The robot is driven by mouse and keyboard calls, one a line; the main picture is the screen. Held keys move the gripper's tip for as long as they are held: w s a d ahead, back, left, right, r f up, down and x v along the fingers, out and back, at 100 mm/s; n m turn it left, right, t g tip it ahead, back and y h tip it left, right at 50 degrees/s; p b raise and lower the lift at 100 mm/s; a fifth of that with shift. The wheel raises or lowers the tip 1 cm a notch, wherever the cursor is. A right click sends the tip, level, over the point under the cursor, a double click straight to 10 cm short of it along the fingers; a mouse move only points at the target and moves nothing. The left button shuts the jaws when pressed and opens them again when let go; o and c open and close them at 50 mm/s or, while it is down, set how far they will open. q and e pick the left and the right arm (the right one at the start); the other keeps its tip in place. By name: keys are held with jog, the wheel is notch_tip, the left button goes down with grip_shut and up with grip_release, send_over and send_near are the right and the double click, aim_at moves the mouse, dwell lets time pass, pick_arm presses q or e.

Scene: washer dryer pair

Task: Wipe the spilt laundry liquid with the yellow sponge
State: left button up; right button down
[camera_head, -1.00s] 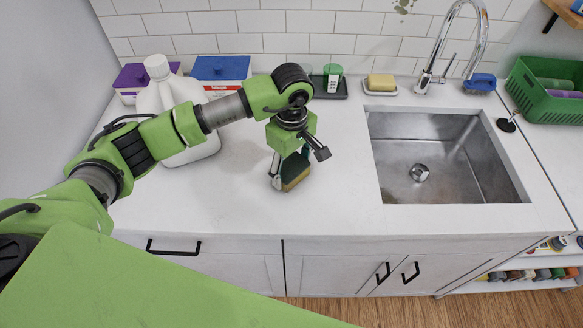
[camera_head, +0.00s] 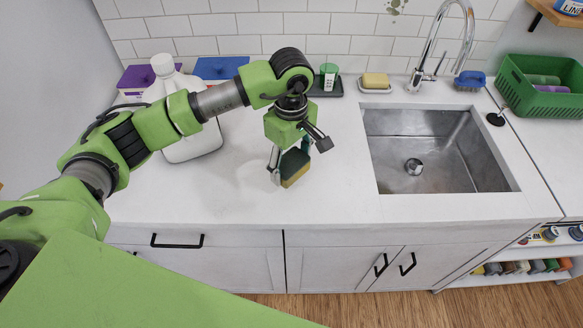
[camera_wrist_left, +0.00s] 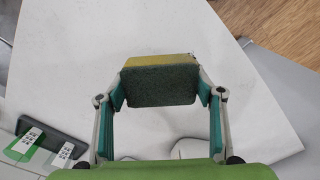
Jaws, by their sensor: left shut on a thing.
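The yellow sponge (camera_head: 296,173) has a dark green scouring side and is held upright between the fingers of my left gripper (camera_head: 290,164). In the left wrist view the sponge (camera_wrist_left: 160,82) sits between both fingertips of the gripper (camera_wrist_left: 160,90), its yellow strip on the far side. It is at or just above the white countertop (camera_head: 240,208); I cannot tell if it touches. A faint greyish patch shows on the counter left of the gripper, but I cannot clearly make out the spilt liquid. My right gripper is out of view.
A white jug (camera_head: 194,147) stands left, partly behind my arm, with a purple box (camera_head: 150,76) and a blue box (camera_head: 221,68) behind it. The sink (camera_head: 440,150) is right. A soap bar (camera_head: 375,80) and green basket (camera_head: 540,90) are at the back. The front counter is clear.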

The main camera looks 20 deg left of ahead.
pick_arm(q)
jog(key=shift+r+p, duration=0.5)
jog(key=shift+r, duration=1.1)
jog(key=shift+s, duration=0.1)
